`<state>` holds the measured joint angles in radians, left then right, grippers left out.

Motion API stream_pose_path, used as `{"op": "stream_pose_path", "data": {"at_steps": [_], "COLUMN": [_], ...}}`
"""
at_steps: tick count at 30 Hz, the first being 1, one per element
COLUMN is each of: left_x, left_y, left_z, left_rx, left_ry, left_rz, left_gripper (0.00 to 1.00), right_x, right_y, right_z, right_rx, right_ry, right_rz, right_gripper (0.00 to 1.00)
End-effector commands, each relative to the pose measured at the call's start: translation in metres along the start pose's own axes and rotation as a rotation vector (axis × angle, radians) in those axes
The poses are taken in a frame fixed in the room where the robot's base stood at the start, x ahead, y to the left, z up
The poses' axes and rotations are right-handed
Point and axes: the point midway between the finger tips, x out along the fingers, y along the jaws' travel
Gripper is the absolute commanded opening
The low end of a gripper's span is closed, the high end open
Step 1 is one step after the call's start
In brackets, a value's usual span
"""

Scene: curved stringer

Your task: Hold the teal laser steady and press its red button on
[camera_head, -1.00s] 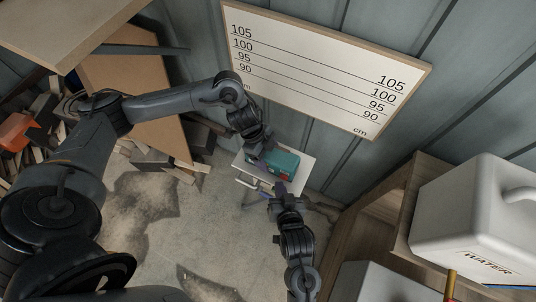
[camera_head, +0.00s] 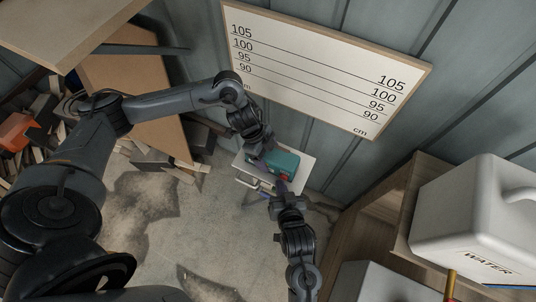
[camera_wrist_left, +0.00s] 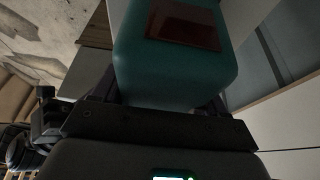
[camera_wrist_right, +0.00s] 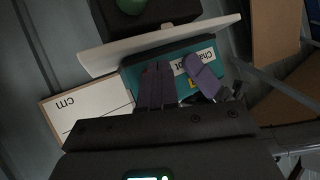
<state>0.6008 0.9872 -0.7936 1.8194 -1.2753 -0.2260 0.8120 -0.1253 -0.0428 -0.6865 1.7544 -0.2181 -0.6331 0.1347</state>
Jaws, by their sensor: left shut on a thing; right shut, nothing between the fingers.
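The teal laser (camera_head: 287,162) sits over a small white stand in the head view. My left gripper (camera_head: 262,164) is shut on the laser from its left side. In the left wrist view the teal body (camera_wrist_left: 165,65) fills the space between the fingers, with a dark reddish panel on its face. My right gripper (camera_head: 282,186) is shut and empty, its tips close to the laser's near side. In the right wrist view its closed purple fingers (camera_wrist_right: 157,68) overlap the teal body (camera_wrist_right: 132,78). The red button is small and partly hidden; I cannot tell whether the tips touch it.
The white stand (camera_head: 303,171) is narrow. A white height board (camera_head: 310,62) hangs on the wall behind. A wooden shelf (camera_head: 375,208) with a white water container (camera_head: 470,225) stands at right. Wood scraps (camera_head: 155,160) lie at left. The middle floor is open.

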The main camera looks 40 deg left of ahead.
Motion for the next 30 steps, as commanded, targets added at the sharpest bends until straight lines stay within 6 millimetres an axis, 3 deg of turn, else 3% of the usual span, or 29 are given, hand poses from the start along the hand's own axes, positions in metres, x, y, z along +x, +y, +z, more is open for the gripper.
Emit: {"op": "stream_pose_path", "data": {"at_steps": [30], "left_x": [-0.0007], "left_y": [-0.0005], "left_z": [-0.0008], "left_rx": [0.001], "left_ry": [0.002], "left_rz": [-0.001], "left_gripper": [0.12], "right_x": [-0.0033], "right_y": [-0.0017], "right_z": [0.0026], "right_rx": [0.001], "right_ry": [-0.001], "right_rz": [0.001], "right_gripper": [0.0]}}
